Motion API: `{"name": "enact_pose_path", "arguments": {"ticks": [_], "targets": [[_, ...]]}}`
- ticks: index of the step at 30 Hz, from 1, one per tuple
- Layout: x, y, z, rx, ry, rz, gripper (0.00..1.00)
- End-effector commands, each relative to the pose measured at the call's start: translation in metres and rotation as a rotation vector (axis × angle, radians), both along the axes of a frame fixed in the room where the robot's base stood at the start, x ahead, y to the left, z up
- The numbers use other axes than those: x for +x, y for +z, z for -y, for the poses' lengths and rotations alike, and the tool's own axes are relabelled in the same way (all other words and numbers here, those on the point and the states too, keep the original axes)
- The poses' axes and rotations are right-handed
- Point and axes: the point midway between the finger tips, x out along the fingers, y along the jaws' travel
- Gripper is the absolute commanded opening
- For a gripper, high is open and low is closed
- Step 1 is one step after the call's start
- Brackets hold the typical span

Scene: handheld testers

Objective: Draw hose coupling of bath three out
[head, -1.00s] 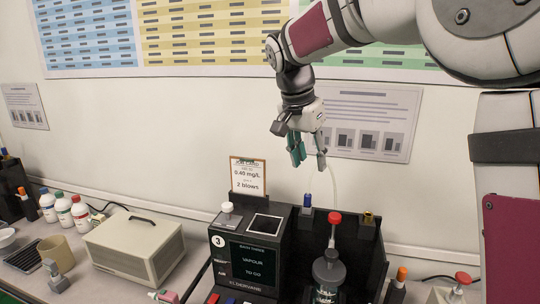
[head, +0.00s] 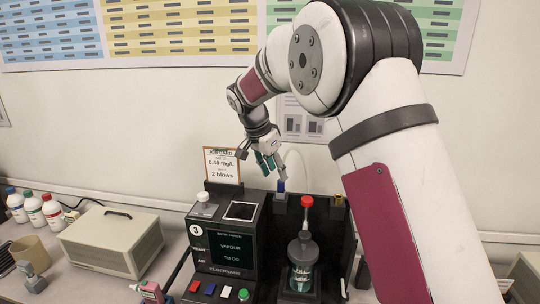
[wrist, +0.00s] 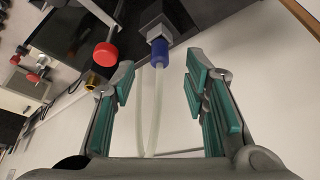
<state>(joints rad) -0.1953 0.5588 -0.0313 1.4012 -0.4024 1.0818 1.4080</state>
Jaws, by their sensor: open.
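The hose coupling is a blue sleeve (head: 281,186) at the top rear of bath three (head: 230,252), the dark unit marked 3. In the wrist view the blue coupling (wrist: 159,53) sits on a metal hex fitting (wrist: 155,27), and a pale translucent hose (wrist: 150,120) runs from it. My gripper (head: 270,165) is just above the coupling, pointing down. In the wrist view my open gripper (wrist: 157,85) has its green-padded fingers spread to either side, with the coupling between them in the picture and no finger visibly touching it.
A red-capped flask (head: 302,262) stands in bath three's right bay, with a brass fitting (head: 338,200) behind it. A sign (head: 222,165) stands behind the unit on the left. A beige box (head: 108,243) and several white bottles stand further left. The wall is close behind.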

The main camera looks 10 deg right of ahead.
Motion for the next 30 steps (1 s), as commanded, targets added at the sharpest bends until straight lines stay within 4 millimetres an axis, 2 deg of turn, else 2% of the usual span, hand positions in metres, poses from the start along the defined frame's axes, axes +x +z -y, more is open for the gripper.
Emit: {"name": "enact_pose_path", "arguments": {"ticks": [3, 9, 22, 27, 30], "targets": [[0.002, -0.018, 0.008, -0.001, -0.002, -0.003, 0.41], [0.007, -0.039, 0.015, 0.001, -0.001, -0.001, 0.41], [0.009, -0.046, 0.017, 0.0, 0.0, 0.0, 0.41], [0.009, -0.046, 0.017, 0.0, 0.0, 0.0, 0.03], [0.009, -0.046, 0.017, 0.0, 0.0, 0.0, 0.0]]}}
